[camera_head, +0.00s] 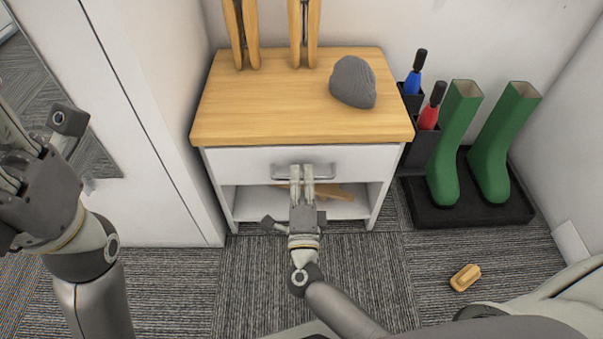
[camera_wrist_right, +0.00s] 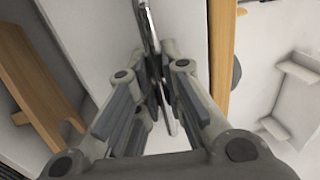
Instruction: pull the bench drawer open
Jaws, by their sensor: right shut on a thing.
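The bench (camera_head: 300,118) is a small white cabinet with a wooden top. Its white drawer front (camera_head: 235,166) sits just under the top and looks flush with the frame. A metal bar handle (camera_head: 325,172) crosses the middle of the drawer front; it also shows in the right wrist view (camera_wrist_right: 150,25). My right gripper (camera_head: 301,172) is shut on the handle, its fingers on either side of the bar. My left gripper (camera_head: 30,165) is at the left edge, away from the bench; its fingertips are not clearly visible.
Green boots (camera_head: 457,145) stand on a black tray (camera_head: 470,212) at the right. A wooden brush (camera_head: 465,277) lies on the carpet. A white cabinet door (camera_head: 130,120) stands close at the left. Carpet before the bench is clear.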

